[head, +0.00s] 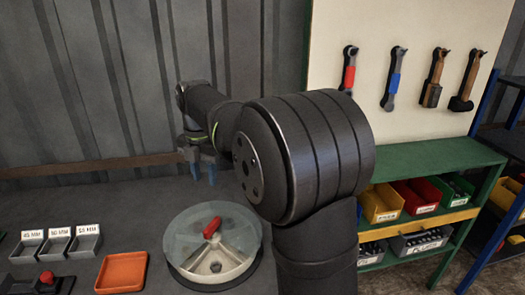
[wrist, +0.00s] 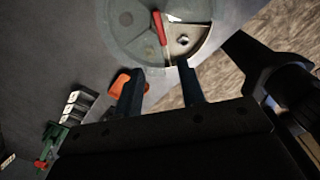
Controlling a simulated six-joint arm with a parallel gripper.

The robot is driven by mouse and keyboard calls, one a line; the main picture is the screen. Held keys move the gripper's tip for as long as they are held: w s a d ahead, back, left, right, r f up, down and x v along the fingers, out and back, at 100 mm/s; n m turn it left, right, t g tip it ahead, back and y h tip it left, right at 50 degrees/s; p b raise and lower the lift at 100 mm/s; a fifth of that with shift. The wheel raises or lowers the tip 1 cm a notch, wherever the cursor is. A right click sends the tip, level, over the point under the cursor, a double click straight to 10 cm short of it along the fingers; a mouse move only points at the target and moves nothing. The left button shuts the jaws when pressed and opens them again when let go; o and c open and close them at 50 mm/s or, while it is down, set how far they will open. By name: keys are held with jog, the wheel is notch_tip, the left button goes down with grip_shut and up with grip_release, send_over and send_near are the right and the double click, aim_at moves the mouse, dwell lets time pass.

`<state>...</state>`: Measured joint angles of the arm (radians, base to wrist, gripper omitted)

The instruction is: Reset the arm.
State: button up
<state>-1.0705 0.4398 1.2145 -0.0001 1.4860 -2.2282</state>
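My gripper (head: 203,174) hangs above the back of the dark grey table in the head view, with its blue fingers pointing down. In the wrist view the two fingers of my gripper (wrist: 161,82) stand well apart with nothing between them. The gripper is open and empty, clear of the table. My own arm fills the middle of the head view and hides part of the table behind it.
A round dish (head: 183,270) with a translucent cover and red handle (head: 212,227) stands in front of my arm. Left of it are an orange tray (head: 122,272), several labelled grey bins (head: 57,245) and a red-knobbed device (head: 46,279). A green shelf (head: 430,157) stands right.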

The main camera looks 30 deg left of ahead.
aim_at(212, 224)
jog(key=shift+f, duration=0.15)
notch_tip(212, 224, down, 17)
jog(key=shift+f, duration=0.1)
dwell(0.6)
jog(key=shift+f, duration=0.25)
jog(key=shift+r+m, duration=0.25)
jog(key=shift+m, duration=0.55)
jog(key=m, duration=0.4)
jog(key=shift+m, duration=1.9)
jog(key=shift+o, duration=0.5)
